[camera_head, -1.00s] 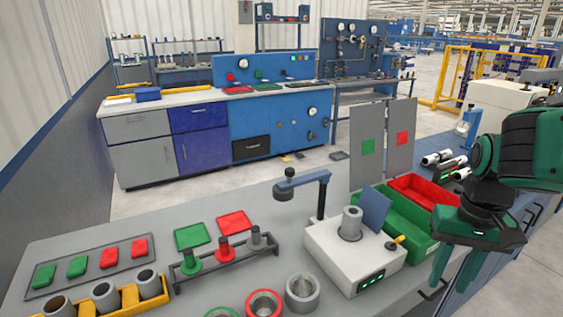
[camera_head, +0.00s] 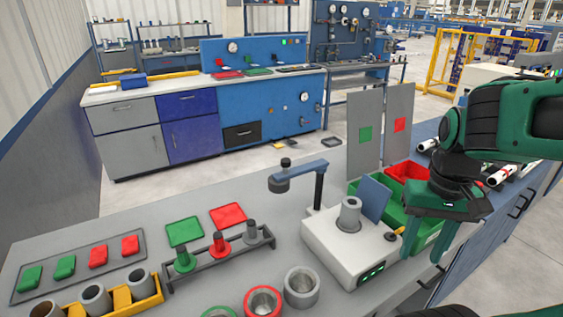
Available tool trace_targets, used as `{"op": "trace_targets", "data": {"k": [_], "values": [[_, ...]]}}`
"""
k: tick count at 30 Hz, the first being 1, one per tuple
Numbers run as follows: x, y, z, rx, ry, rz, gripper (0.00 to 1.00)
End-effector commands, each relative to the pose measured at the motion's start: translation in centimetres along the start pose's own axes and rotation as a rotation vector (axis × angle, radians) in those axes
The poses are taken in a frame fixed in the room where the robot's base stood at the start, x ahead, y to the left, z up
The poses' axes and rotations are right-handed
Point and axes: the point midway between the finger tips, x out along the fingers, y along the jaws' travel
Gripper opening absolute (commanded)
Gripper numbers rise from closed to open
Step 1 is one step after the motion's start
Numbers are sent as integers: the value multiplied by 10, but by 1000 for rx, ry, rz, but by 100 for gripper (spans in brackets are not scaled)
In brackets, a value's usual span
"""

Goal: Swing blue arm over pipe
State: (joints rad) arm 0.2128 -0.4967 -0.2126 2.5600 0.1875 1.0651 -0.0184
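The blue arm (camera_head: 301,173) is a short horizontal bar on a dark upright post at the back of a white test device (camera_head: 330,251). Its free end carries a dark round head with a knob, pointing left, away from the device. A grey pipe (camera_head: 348,216) stands upright on top of the device, to the right of the post and not under the head. My gripper (camera_head: 424,266) hangs right of the device, over the front of the green bin, pointing down. Its two fingers are apart with nothing seen between them. The far finger's tip is partly hidden.
Behind the device stand a blue tilted plate (camera_head: 375,199), a green bin (camera_head: 421,229) and a red bin (camera_head: 408,171). Two grey panels rise behind them. Left are a rack of pegs (camera_head: 219,257), grey, red and green rings, and a yellow holder (camera_head: 111,297). The bench between is clear.

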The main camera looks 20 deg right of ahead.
Motion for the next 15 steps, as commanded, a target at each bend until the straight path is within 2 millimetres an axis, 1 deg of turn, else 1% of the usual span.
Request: {"op": "trace_targets", "data": {"k": [2,5,6,8,9,11,12,14,15], "values": [[-11,-6,-10,-22,11,0,40],[-33,-26,-40,-87,14,9,40],[-44,-38,-55,-122,16,12,40],[-63,-62,-78,-186,18,17,40],[-76,-80,-94,-234,20,20,40],[-94,-111,-115,-307,21,22,40],[-105,-132,-128,-355,22,23,40],[-120,-166,-144,-427,22,23,40],[-128,-188,-152,-473,21,23,40]]}}
